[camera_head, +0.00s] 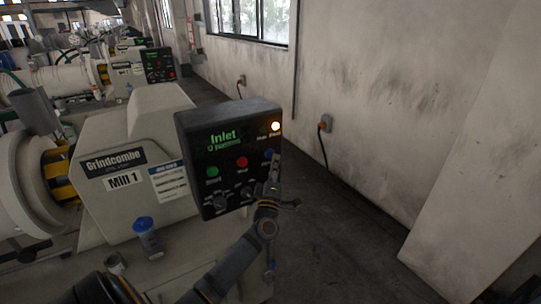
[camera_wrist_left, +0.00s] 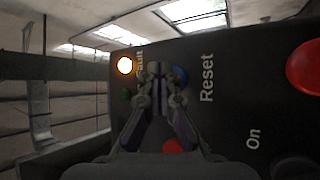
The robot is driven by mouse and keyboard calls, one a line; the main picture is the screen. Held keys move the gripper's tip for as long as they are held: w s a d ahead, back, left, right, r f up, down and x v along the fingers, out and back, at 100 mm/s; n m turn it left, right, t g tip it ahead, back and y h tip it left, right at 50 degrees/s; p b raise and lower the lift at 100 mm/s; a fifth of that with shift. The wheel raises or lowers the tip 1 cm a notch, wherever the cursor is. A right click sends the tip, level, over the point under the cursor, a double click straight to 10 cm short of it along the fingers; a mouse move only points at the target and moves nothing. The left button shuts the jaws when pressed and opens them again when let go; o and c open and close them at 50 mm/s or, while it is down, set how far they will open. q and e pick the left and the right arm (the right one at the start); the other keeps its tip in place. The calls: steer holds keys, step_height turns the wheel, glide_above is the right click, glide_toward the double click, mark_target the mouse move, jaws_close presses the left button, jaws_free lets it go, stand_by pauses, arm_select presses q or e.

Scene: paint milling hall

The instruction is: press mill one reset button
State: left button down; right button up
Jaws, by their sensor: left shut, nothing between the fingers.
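The Mill 1 control panel (camera_head: 228,190) is a black box on the mill, with a lit green "Inlet" text display. The blue reset button (camera_head: 268,155) is at its right side, below the glowing fault lamp (camera_head: 275,127). In the left wrist view the blue button (camera_wrist_left: 180,75) shows partly behind the fingers, beside the word "Reset". My left gripper (camera_head: 274,182) is shut and empty, in front of the panel's right edge. In the wrist view its fingertips (camera_wrist_left: 158,70) lie just left of the blue button. I cannot tell whether they touch the panel. My right gripper is not in view.
A green button (camera_head: 212,171) and a red button (camera_head: 242,162) sit left of the blue one, with dark knobs below. Floor (camera_head: 330,250) is clear to the right, towards the wall.

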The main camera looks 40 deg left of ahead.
arm_select(q)
steer(key=shift+a, duration=0.1)
steer(key=shift+w+a, duration=0.15)
steer(key=shift+a, duration=0.15)
steer(key=shift+w+a, duration=0.2)
steer(key=shift+a, duration=0.2)
stand_by(0.7)
stand_by(0.3)
steer(key=shift+s+d+p, duration=0.35)
steer(key=shift+d+p, duration=0.1)
steer(key=shift+d, duration=0.35)
steer(key=shift+d, duration=0.1)
steer(key=shift+s+d+p, duration=0.1)
steer(key=shift+s+d, duration=0.2)
steer(key=shift+d, duration=0.45)
steer(key=shift+s+d+p, duration=0.1)
steer(key=shift+s+d, duration=0.25)
steer(key=shift+d, duration=0.35)
steer(key=shift+s+d+p, duration=0.1)
steer(key=shift+s+d, duration=0.2)
steer(key=shift+d, duration=0.45)
